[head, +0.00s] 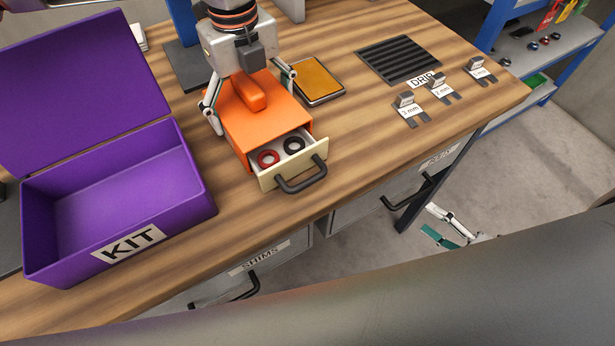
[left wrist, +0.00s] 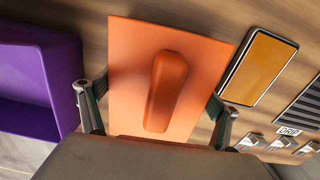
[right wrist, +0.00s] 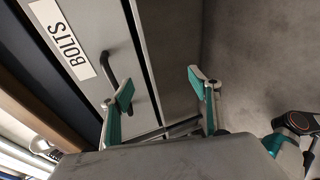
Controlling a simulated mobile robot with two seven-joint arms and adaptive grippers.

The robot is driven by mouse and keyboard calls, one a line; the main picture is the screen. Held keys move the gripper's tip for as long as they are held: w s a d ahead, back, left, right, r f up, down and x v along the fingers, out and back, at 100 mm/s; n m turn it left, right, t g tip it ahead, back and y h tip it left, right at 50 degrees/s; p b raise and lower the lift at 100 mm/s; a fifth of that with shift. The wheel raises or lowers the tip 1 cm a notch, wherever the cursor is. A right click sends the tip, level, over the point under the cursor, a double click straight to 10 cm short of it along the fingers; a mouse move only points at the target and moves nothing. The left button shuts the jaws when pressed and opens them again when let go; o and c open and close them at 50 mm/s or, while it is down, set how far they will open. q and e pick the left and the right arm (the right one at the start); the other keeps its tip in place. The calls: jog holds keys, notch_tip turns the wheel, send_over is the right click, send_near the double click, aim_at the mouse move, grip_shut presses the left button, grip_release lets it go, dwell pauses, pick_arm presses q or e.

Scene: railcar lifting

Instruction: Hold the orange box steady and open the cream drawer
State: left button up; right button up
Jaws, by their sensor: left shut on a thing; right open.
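The orange box (head: 262,125) sits on the wooden bench. My left gripper (head: 250,98) reaches down from above with a finger on each side, shut on the box; the left wrist view shows the box (left wrist: 195,65) between its fingers. The cream drawer (head: 320,154) is pulled out of the box front, towards the bench's near edge. My right gripper (head: 438,230) is open and empty, off the bench's front edge, away from the drawer handle.
An open purple KIT box (head: 185,205) stands left of the orange box. A tray with a tan top (head: 318,78), a black ribbed mat (head: 398,58) and several labelled gauges (head: 408,107) lie to the right. Bench drawers with dark handles (head: 425,190) are below; one reads BOLTS (right wrist: 62,40).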

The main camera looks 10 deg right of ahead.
jog(key=s+a+r+m+t+y, duration=0.1)
jog(key=s+a+r+m, duration=0.15)
jog(key=a, duration=0.45)
jog(key=s+a+r+m+y, duration=0.1)
jog(key=a+r+y, duration=0.15)
jog(key=a, duration=0.45)
jog(key=m+t+h, duration=0.2)
jog(key=m+t, duration=0.5)
jog(key=m, duration=0.9)
send_near(308, 180)
jog(key=x, duration=0.9)
jog(key=shift+w+a+f, duration=0.1)
jog(key=shift+w+a, duration=0.05)
jog(key=shift+w, duration=0.25)
